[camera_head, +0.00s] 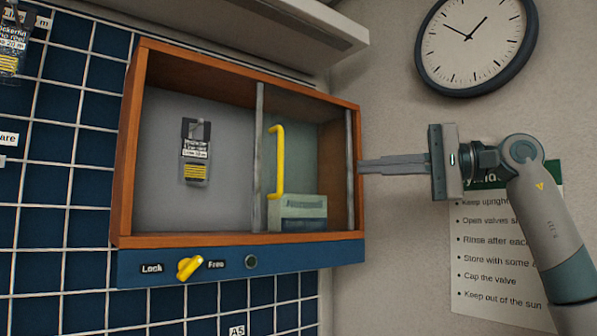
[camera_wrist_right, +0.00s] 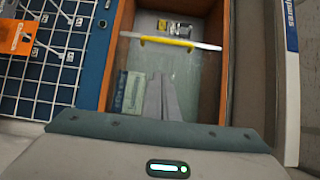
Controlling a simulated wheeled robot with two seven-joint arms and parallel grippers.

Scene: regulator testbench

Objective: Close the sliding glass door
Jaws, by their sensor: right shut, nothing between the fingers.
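The wooden cabinet (camera_head: 241,240) hangs on the wall with its left half uncovered. The sliding glass door (camera_head: 305,165) covers the right half, framed by two grey uprights. Its yellow handle (camera_head: 278,160) stands vertical near the door's left edge; it also shows in the right wrist view (camera_wrist_right: 156,41). My right gripper (camera_head: 362,167) is shut and empty, with its fingertips at the cabinet's right side by the door's right upright. I cannot tell whether they touch it. In the right wrist view the shut fingers (camera_wrist_right: 162,98) overlap the glass area. My left gripper is not in view.
A yellow knob (camera_head: 189,267) sits between the "Lock" and "Free" labels below the cabinet. A tagged item (camera_head: 196,155) hangs in the open half, and a labelled box (camera_head: 297,214) is behind the glass. A clock (camera_head: 476,45) and a paper notice (camera_head: 497,262) are on the right wall.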

